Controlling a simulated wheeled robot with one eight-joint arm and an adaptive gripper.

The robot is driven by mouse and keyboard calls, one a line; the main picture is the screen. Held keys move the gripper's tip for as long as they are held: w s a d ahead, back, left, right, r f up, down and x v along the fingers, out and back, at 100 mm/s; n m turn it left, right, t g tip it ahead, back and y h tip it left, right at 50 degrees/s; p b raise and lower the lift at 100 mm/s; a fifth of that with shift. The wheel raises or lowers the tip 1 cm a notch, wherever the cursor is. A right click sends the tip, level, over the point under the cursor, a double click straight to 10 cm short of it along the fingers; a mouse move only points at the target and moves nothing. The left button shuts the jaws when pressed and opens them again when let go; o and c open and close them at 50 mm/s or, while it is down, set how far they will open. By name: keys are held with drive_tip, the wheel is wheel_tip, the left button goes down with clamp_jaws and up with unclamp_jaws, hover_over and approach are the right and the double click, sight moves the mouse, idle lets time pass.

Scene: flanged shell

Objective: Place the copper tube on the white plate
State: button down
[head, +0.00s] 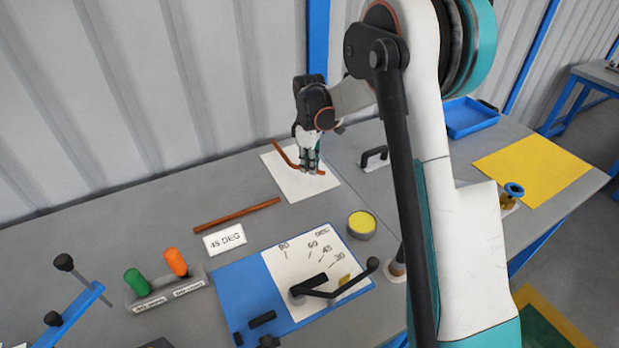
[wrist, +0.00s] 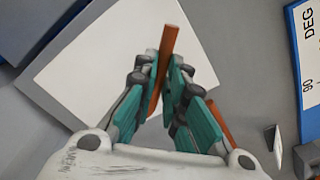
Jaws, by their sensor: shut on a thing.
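My gripper (head: 310,166) is shut on a bent copper tube (head: 284,154) over the white plate (head: 297,188). One leg of the tube slants up to the left past the plate's back edge, and the other runs right below the fingers. In the wrist view, the tube (wrist: 168,45) is pinched between the fingertips (wrist: 162,72), with the white plate (wrist: 80,72) beneath. I cannot tell whether the tube touches the plate. A second copper piece shows right of the fingers; its link to the held tube is hidden.
A straight copper tube (head: 236,216) lies on the bench near the 45 DEG card (head: 224,239). A blue-and-white angle gauge (head: 290,262) with a lever and a yellow-topped round tin (head: 361,224) sit in front. A black handle (head: 374,155) stands right of the plate.

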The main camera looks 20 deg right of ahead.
sight(310, 183)
drive_tip(key=shift+f+b, duration=0.6)
drive_tip(key=shift+f, duration=1.55)
drive_tip(key=shift+f, duration=0.2)
drive_tip(key=c, duration=1.7)
unclamp_jaws()
drive_tip(key=shift+o, duration=0.2)
drive_tip(key=shift+r, duration=0.1)
